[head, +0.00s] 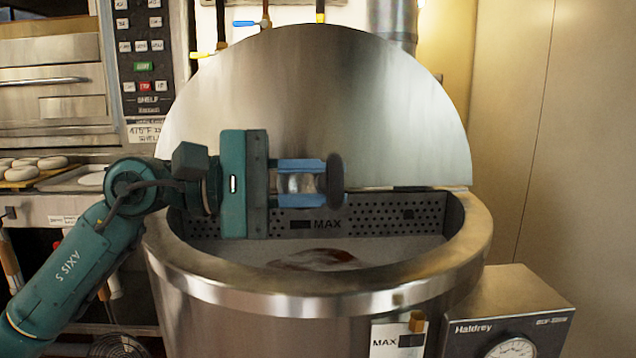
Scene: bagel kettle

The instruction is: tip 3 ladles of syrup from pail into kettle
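The kettle (330,300) is a large round steel vessel with its lid (320,110) raised behind it. Pale liquid (400,252) fills it below a perforated strip marked MAX, and a dark brown syrup patch (318,259) lies in the liquid near the middle. My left gripper (312,183) is over the kettle opening, its blue fingers closed around a shiny metal piece with a dark rounded end, which looks like the ladle (336,180). The ladle's bowl cannot be made out. The pail and my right gripper are not in view.
A control box with a dial (510,318) stands at the kettle's front right. A rack with bagels (35,168) and an oven (55,85) are at the left. Taps (265,22) hang behind the lid. A plain wall (560,130) is at the right.

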